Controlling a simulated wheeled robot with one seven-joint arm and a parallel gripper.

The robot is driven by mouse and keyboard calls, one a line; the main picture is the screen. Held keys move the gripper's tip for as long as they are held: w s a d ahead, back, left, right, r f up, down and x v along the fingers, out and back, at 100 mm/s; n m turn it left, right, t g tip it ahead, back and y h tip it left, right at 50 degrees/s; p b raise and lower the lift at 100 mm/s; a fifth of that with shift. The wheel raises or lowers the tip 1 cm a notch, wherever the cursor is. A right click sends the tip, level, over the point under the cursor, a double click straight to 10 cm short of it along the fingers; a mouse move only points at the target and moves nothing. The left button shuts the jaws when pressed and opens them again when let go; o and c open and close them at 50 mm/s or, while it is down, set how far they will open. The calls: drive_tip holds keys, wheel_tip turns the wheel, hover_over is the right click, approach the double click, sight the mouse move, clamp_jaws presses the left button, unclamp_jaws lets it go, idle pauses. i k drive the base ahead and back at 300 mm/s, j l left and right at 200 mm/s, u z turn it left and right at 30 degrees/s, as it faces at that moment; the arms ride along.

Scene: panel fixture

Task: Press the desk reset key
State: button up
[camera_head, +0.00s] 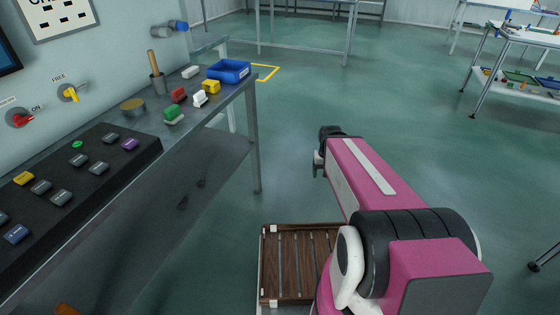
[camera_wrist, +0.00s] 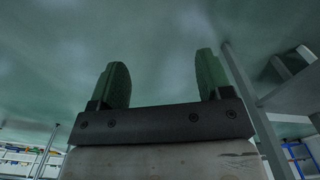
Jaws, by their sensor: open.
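A black key panel (camera_head: 100,160) lies on the bench at the left in the head view. It carries a yellow key (camera_head: 23,178), a blue key (camera_head: 16,233), a purple key (camera_head: 130,144), a round green button (camera_head: 77,144) and several grey keys. The key labels are too small to read, so I cannot tell which is the reset key. My gripper shows in the wrist view (camera_wrist: 162,62), with its two green fingers wide apart and nothing between them. In the head view my arm is to the right of the bench, well apart from the panel.
A red knob (camera_head: 20,118) and a yellow knob (camera_head: 69,93) are on the wall. A blue bin (camera_head: 229,71), small coloured blocks and a cup with a wooden handle (camera_head: 156,80) stand on the bench's far part. A wooden slatted pallet (camera_head: 290,275) is low beside my arm.

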sight(24, 177)
drive_tip(key=u, duration=2.6)
